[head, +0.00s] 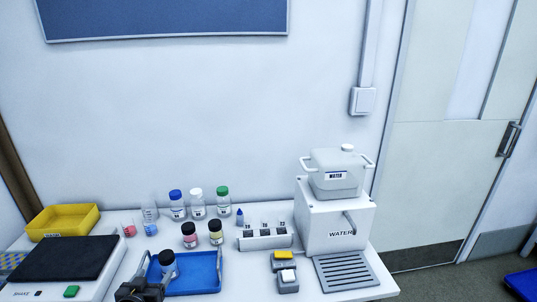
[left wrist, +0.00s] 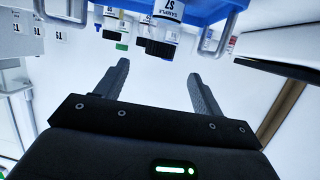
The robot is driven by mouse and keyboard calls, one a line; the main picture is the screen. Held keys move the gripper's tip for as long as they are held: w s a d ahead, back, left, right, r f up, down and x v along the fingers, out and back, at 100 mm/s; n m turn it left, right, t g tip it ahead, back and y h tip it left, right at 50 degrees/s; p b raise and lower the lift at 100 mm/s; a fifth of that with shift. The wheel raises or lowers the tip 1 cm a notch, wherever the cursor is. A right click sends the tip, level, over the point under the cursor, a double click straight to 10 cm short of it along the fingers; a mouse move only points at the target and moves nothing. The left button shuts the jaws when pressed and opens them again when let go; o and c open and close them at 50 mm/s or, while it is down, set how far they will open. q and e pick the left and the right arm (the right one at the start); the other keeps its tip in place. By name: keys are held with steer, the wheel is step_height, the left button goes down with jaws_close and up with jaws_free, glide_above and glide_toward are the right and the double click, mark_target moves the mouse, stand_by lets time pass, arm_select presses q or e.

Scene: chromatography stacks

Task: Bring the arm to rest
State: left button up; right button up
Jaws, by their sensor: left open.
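My left gripper (head: 142,288) is at the bottom of the head view, over the near left part of the blue tray. In the left wrist view the gripper (left wrist: 157,72) is open, with nothing between its two fingers. A sample bottle (head: 168,270) with a dark cap stands on the blue tray (head: 205,275), just beyond the gripper. The left wrist view appears upside down and shows this bottle (left wrist: 165,32), labelled SAMPLE, beyond the fingertips and apart from them. My right gripper is in neither view.
A shaker (head: 65,260) and yellow bin (head: 62,221) stand at left. A white rack (head: 265,239) and water dispenser (head: 335,222) stand to the right. The wall closes off the back.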

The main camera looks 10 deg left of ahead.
arm_select(q)
steer(key=s+d+f+m+g+h, duration=0.1)
steer(key=s+d+f+m+g, duration=0.2)
steer(key=s+d, duration=0.45)
steer(key=s+d+f+g+h, duration=0.2)
steer(key=s+d+f+g, duration=0.15)
steer(key=s+d, duration=0.4)
steer(key=s+d+f+m+g+h, duration=0.15)
steer(key=s+d+g, duration=0.3)
steer(key=s, duration=0.55)
step_height(320, 180, down, 24)
steer(key=s+a+f+g, duration=0.2)
steer(key=s+a+f, duration=0.1)
steer(key=s+f, duration=1.4)
steer(key=shift+s+f+m+y, duration=0.35)
steer(key=shift+f+y, duration=0.1)
steer(key=shift+f, duration=0.2)
